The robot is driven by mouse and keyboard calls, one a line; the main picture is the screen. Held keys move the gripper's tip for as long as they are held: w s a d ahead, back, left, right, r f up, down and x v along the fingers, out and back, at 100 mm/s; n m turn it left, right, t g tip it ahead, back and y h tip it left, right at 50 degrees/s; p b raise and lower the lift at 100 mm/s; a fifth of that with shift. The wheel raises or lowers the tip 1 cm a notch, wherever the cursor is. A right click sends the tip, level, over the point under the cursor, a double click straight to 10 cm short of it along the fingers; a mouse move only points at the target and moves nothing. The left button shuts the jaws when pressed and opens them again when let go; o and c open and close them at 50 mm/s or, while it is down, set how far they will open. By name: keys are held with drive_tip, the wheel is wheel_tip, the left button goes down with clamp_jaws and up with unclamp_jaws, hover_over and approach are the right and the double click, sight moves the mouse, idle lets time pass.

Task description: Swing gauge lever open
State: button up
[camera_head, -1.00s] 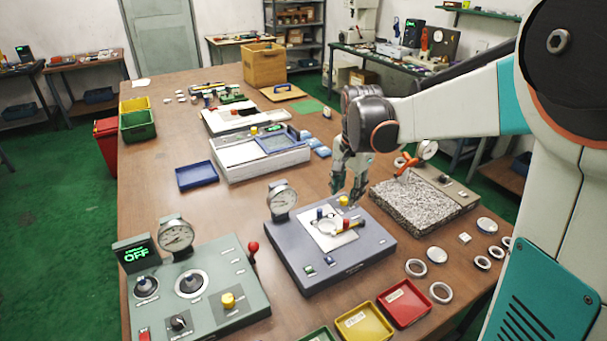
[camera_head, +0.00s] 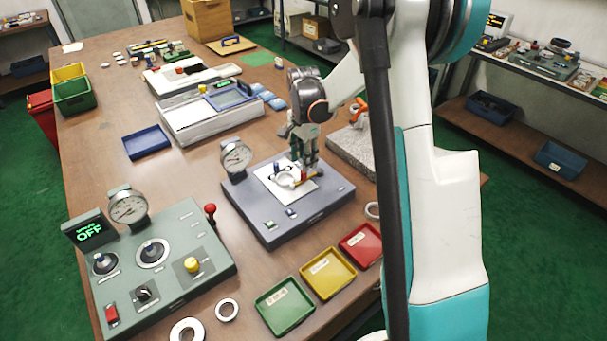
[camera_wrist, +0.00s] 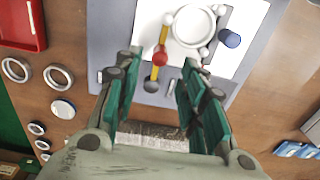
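The gauge fixture is a blue-grey base (camera_head: 258,212) with a white plate (camera_head: 292,192) and a dial gauge (camera_head: 236,157) at its back left corner. In the wrist view, the yellow gauge lever (camera_wrist: 163,36) with a red ball (camera_wrist: 159,58) lies beside a pale ring (camera_wrist: 193,25) on the plate. A blue post (camera_wrist: 229,39) stands on the ring's other side. My gripper (camera_head: 303,163) is low over the fixture. In the wrist view my gripper (camera_wrist: 163,68) is open, its fingers spread either side of the lever's ball end. Contact with the lever cannot be told.
A green-grey control panel (camera_head: 205,245) with a red-knobbed stick stands left of the fixture. Green (camera_head: 285,306), yellow (camera_head: 328,273) and red (camera_head: 361,245) trays lie in front. A granite block (camera_head: 350,150) is behind right. Loose rings (camera_head: 228,310) lie near the front edge.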

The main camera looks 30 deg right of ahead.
wheel_tip(320, 180, down, 6)
drive_tip(key=shift+f+b, duration=0.1)
drive_tip(key=shift+b, duration=0.6)
clamp_jaws()
